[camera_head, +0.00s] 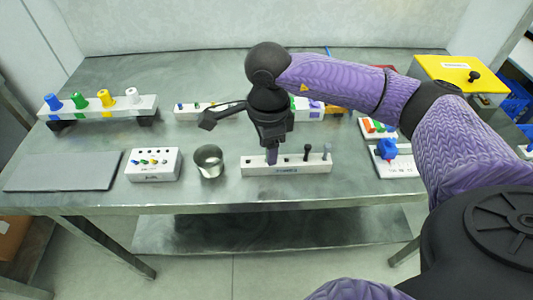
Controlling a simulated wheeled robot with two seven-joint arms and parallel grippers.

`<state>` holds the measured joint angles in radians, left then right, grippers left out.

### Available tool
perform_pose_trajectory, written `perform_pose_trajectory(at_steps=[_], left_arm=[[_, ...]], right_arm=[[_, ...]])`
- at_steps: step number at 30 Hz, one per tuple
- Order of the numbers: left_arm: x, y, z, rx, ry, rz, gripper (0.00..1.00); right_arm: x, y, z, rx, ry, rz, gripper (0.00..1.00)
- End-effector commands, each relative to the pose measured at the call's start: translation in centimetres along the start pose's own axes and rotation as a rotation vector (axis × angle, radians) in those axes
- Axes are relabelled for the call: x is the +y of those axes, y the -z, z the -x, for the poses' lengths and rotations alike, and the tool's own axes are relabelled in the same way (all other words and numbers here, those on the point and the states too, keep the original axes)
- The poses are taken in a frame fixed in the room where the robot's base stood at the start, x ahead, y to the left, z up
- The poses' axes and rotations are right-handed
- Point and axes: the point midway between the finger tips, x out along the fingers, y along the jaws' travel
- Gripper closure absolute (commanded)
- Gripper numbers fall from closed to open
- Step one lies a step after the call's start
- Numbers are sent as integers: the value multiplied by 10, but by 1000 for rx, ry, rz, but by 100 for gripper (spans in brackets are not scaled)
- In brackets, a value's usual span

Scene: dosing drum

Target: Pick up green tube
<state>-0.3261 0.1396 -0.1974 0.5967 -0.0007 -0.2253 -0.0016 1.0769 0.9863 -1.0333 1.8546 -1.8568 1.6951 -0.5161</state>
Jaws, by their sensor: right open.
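A green tube-like piece (80,101) stands upright in a white rack (140,106) at the left back, between a blue piece (54,103) and a yellow one (105,98). My right gripper (272,153) points down at the left part of a white holed block (314,166) at the front middle, well to the right of the green piece. It is open, though its jaws are hard to make out. A small purplish-grey part shows at its tip; I cannot tell whether it is a finger or a peg. My left gripper is out of view.
A metal cup (209,161), a white box with small coloured knobs (153,164) and a grey mat (64,171) lie along the front. A long white rack (187,113) is partly hidden behind my gripper. A yellow-topped box (450,70) stands at the right back.

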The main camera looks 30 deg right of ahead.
Motion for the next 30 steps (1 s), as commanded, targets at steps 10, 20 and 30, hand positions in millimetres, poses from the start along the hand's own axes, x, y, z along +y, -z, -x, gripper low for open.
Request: perform_pose_trajectory(at_steps=[10, 20, 30], left_arm=[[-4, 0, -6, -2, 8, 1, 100], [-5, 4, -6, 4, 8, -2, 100], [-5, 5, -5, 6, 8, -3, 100]], right_arm=[[0, -1, -19, -3, 1, -1, 47], [0, -1, -19, -3, 0, -1, 100], [-1, -1, -16, -4, 1, -2, 100]])
